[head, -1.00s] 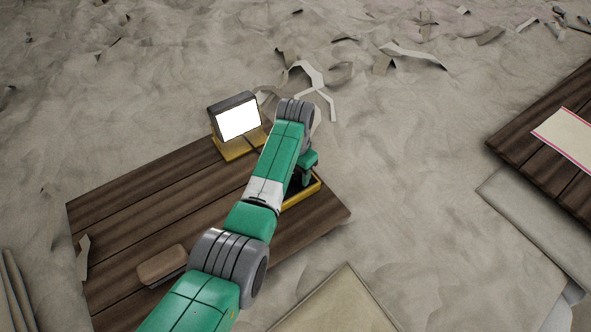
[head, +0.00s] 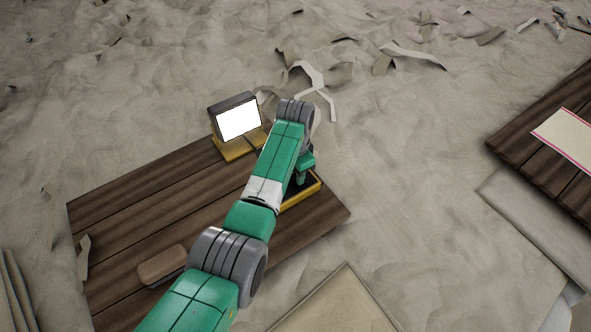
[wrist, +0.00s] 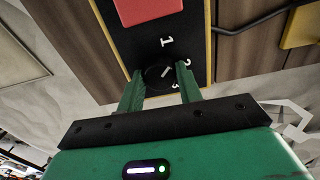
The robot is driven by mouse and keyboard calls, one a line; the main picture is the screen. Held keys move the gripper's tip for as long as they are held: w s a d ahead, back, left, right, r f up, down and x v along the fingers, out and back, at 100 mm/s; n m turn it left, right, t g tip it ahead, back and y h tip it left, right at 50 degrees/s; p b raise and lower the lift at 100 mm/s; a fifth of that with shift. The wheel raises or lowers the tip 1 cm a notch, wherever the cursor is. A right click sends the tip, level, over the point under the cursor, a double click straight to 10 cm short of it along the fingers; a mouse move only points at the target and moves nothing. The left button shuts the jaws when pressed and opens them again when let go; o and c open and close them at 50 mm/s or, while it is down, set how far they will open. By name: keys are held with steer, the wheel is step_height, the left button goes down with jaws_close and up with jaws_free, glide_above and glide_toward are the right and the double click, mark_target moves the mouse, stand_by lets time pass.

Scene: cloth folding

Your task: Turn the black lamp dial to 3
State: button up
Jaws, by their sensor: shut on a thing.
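In the wrist view, the black dial (wrist: 155,78) sits on a black panel (wrist: 120,22) with a yellow rim and white numerals 1, 2 and 3. The dial's short white mark slants up and right, roughly toward the 2; its exact setting is hard to read. My gripper (wrist: 159,78) is shut on the dial, one green finger on each side. In the head view, my gripper (head: 300,180) reaches down into the yellow-edged control box (head: 301,197), and my arm hides the dial. The lamp (head: 238,121) stands on a yellow base, its face bright white.
A red square (wrist: 148,9) lies on the panel beyond the dial. A dark cable (wrist: 255,24) runs from the box toward the yellow base (wrist: 302,24). A brown block (head: 162,265) lies on the wooden board (head: 140,210). The board's left part is mostly clear.

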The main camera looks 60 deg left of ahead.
steer(key=m, duration=0.4)
steer(key=shift+m, duration=0.3)
steer(key=m, duration=1)
steer(key=shift+m, duration=3)
steer(key=o, duration=1)
steer(key=shift+r, duration=0.15)
